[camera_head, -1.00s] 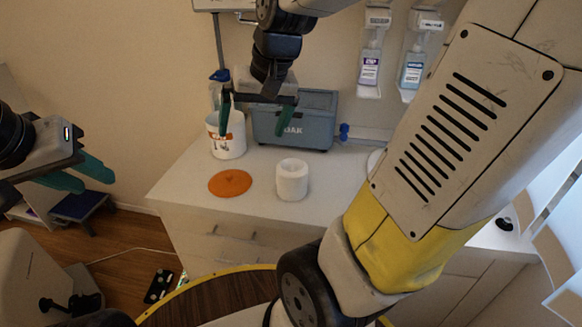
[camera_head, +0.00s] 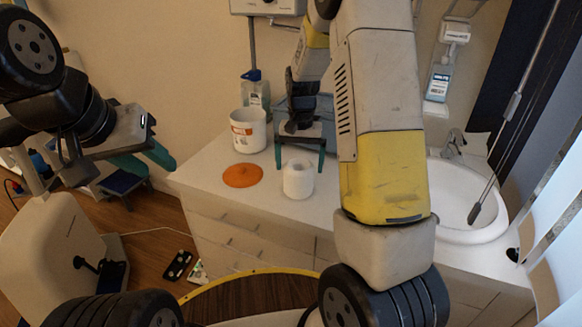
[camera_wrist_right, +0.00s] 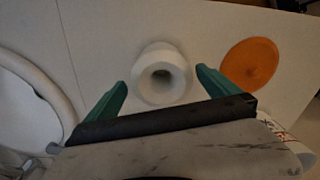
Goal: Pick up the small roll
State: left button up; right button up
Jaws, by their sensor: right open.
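The small white roll (camera_head: 298,179) stands upright on the white counter, right of an orange disc. In the right wrist view the roll (camera_wrist_right: 161,74) shows its round end and central hole, ahead of and between the fingers. My right gripper (camera_head: 300,166) is open, its green fingers apart just behind and above the roll, holding nothing. It also shows in the right wrist view (camera_wrist_right: 160,88). My left gripper (camera_head: 146,180) is at the left, away from the counter, with its green fingers spread and nothing seen between them.
The orange disc (camera_head: 243,175) lies flat on the counter (camera_head: 225,203). A white tub (camera_head: 248,130) stands behind it. A blue-grey box (camera_head: 282,112) is partly hidden behind my right arm. A sink (camera_head: 470,185) is at the right. Bare counter lies in front of the roll.

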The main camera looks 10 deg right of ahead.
jog(key=f, duration=0.4)
jog(key=shift+w+f, duration=0.2)
jog(key=shift+f, duration=0.2)
jog(key=c, duration=1.5)
jog(key=shift+r, duration=0.1)
jog(key=shift+r, duration=0.1)
